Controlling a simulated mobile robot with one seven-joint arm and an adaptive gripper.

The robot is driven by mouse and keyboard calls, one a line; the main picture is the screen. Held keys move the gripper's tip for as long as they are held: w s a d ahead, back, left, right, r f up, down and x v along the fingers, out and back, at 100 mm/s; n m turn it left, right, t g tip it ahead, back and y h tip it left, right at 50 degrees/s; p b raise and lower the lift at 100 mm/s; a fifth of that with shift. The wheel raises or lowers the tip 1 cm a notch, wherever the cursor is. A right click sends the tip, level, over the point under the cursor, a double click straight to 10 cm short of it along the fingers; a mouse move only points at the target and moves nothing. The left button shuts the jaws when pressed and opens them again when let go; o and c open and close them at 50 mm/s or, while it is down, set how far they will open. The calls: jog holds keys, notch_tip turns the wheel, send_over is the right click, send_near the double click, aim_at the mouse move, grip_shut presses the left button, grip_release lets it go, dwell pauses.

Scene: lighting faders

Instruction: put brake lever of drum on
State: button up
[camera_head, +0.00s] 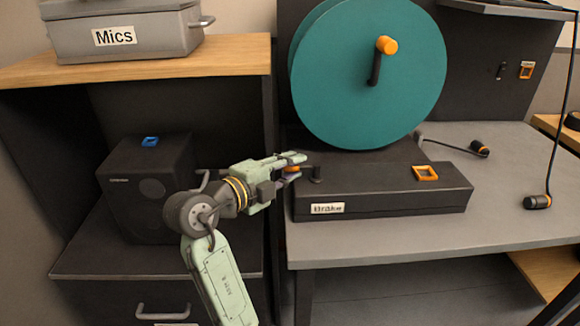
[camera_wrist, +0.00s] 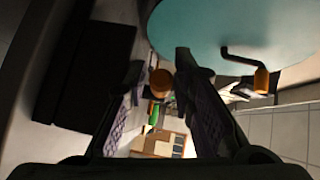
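The teal drum (camera_head: 367,75) stands upright above a long black box labelled "Brake" (camera_head: 385,192). The brake lever (camera_head: 316,174) rises from a dark pivot at the box's left end and points left toward my gripper. My gripper (camera_head: 297,163) is at the lever's end, beyond the box's left edge. In the wrist view, the lever's orange knob (camera_wrist: 161,83) appears between the two fingers of my gripper (camera_wrist: 159,72), with gaps on both sides. The fingers look open. Contact with the knob cannot be told. An orange square frame (camera_head: 425,173) marks the box's right end.
The drum's crank (camera_head: 386,45) has an orange handle. A black speaker (camera_head: 148,187) sits on the left shelf below a grey "Mics" case (camera_head: 122,32). A hanging cable (camera_head: 555,110) ends in an orange-tipped plug.

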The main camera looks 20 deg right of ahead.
jog(key=shift+c, duration=0.5)
grip_shut()
